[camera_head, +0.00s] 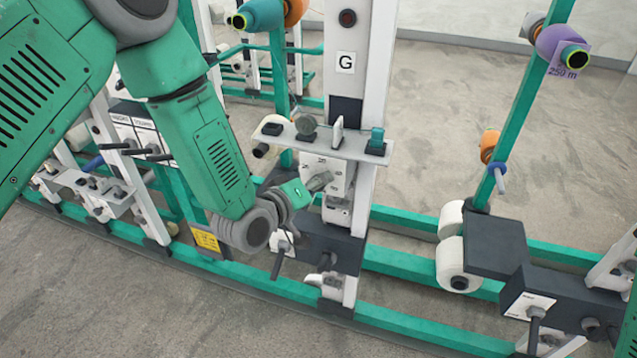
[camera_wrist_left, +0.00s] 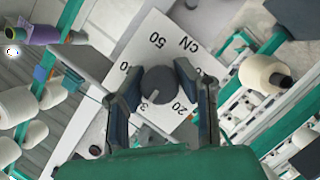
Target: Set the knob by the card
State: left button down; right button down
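A dark round knob (camera_wrist_left: 160,84) with a pale pointer line sits on a white dial plate (camera_wrist_left: 187,38) marked 50, 20 and cN; other numbers are partly covered. The plate (camera_head: 337,172) also shows in the head view, on the post labelled G. My left gripper (camera_head: 320,182) is in front of the plate and hides the knob there. In the left wrist view its two fingers (camera_wrist_left: 158,80) stand apart on either side of the knob; contact is unclear. A purple card (camera_head: 569,70) reading 250 m hangs at the upper right. My right gripper is out of view.
A small shelf (camera_head: 325,143) with several knobs and parts juts out just above the plate. A dark box (camera_head: 333,245) with levers is below. White spools (camera_head: 452,262) sit right of the post. A yellow label (camera_head: 206,240) is on the lower left rail.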

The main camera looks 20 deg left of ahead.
pick_arm(q)
jog(key=shift+m+y+p, duration=0.3)
jog(key=c, duration=1.2)
grip_release()
jog(key=v, duration=1.2)
jog(key=shift+a+f, duration=0.1)
jog(key=shift+f, duration=0.1)
